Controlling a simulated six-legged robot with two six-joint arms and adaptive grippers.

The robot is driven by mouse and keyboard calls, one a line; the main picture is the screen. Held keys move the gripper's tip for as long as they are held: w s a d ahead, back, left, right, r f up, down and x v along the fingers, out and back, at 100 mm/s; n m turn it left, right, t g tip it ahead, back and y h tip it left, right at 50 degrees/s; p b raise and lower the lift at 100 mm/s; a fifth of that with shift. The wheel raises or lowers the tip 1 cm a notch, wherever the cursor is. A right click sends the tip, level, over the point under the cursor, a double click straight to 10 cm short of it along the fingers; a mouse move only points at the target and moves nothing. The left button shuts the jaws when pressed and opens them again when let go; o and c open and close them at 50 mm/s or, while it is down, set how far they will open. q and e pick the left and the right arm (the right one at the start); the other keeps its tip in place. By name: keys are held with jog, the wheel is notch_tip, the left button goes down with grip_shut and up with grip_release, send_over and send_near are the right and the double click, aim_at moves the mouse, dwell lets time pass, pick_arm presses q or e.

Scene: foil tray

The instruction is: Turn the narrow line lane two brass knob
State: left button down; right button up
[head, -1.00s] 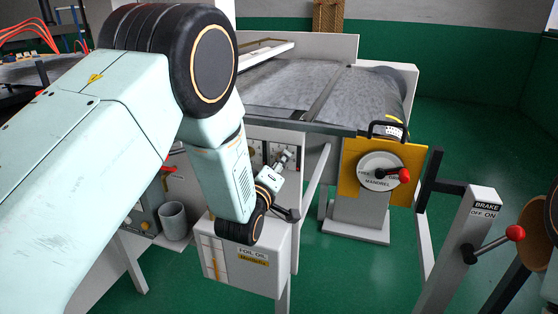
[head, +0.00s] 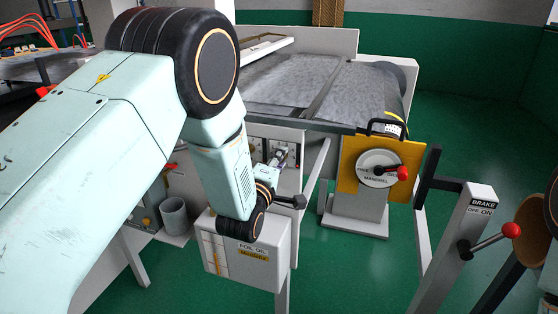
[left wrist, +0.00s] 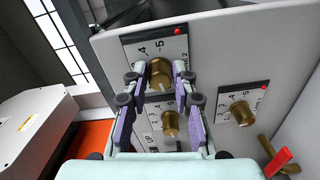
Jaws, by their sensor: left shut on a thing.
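The brass knob (left wrist: 161,70) sits on a dark scale plate with numbers, at the top of the grey panel in the left wrist view. Lettering beside it appears to end in 2; the rest is too small or hidden to read. My left gripper (left wrist: 160,77) has its purple-padded fingers on either side of this knob and is shut on it. In the head view the left gripper (head: 283,155) reaches the panel under the foil bed, and its fingertips are hard to make out. My right gripper is in neither view.
A second brass knob (left wrist: 170,124) lies just below, close to the fingers, and a third (left wrist: 241,113) to the right. A red-handled brass valve (left wrist: 279,158) is at lower right. The foil-oil box (head: 250,261) stands below my wrist; the mandrel plate (head: 350,172) is right.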

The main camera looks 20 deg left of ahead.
pick_arm(q)
jog(key=shift+f, duration=0.1)
jog(key=c, duration=1.1)
grip_release()
jog(key=s, duration=1.2)
jog(key=shift+a, duration=0.2)
